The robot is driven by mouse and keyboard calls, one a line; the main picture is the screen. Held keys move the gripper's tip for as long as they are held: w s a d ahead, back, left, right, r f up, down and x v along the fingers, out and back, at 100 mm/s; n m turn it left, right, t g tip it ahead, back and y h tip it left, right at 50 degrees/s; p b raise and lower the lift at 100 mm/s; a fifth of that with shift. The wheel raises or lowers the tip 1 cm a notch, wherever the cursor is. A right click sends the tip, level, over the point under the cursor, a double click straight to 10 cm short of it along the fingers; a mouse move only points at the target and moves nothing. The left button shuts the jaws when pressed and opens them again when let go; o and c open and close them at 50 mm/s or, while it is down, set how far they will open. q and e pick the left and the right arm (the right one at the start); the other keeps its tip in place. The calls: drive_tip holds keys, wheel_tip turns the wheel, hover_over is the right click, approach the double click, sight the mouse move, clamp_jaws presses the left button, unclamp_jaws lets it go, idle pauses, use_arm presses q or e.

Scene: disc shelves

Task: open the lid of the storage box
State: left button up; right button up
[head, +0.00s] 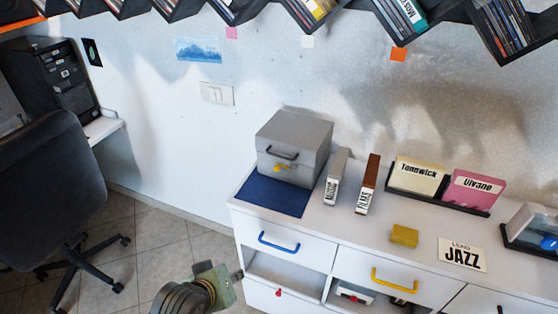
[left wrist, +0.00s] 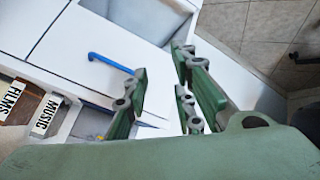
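The grey storage box (head: 290,165) stands on a dark blue mat (head: 268,197) at the left end of the white cabinet. Its lid (head: 296,128) is down. A dark handle (head: 282,154) and a small yellow piece (head: 280,168) show on its front. My left gripper (head: 226,284) is low in the head view, in front of the cabinet's left end and apart from the box. In the left wrist view its green fingers (left wrist: 160,65) are spread with nothing gripped between them. My right gripper is in neither view.
Upright MUSIC (head: 335,178) and FILMS (head: 368,183) holders stand right of the box. A blue drawer handle (head: 279,241) is below the mat; it also shows in the left wrist view (left wrist: 110,63). A dark chair (head: 45,170) stands at left. Disc shelves (head: 375,25) hang above.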

use_arm(q)
drive_tip(key=w+d+r+n+t+h, duration=0.2)
drive_tip(key=w+d+r+n+t, duration=0.25)
drive_tip(key=w+r, duration=0.65)
drive_tip(key=n+t+h, duration=0.2)
drive_tip(key=n, duration=0.3)
approach(281, 157)
drive_tip(key=w, duration=0.1)
drive_tip(key=shift+p+x, duration=0.35)
drive_tip(key=shift+x, duration=3.6)
drive_tip(key=shift+d, duration=0.15)
clamp_jaws()
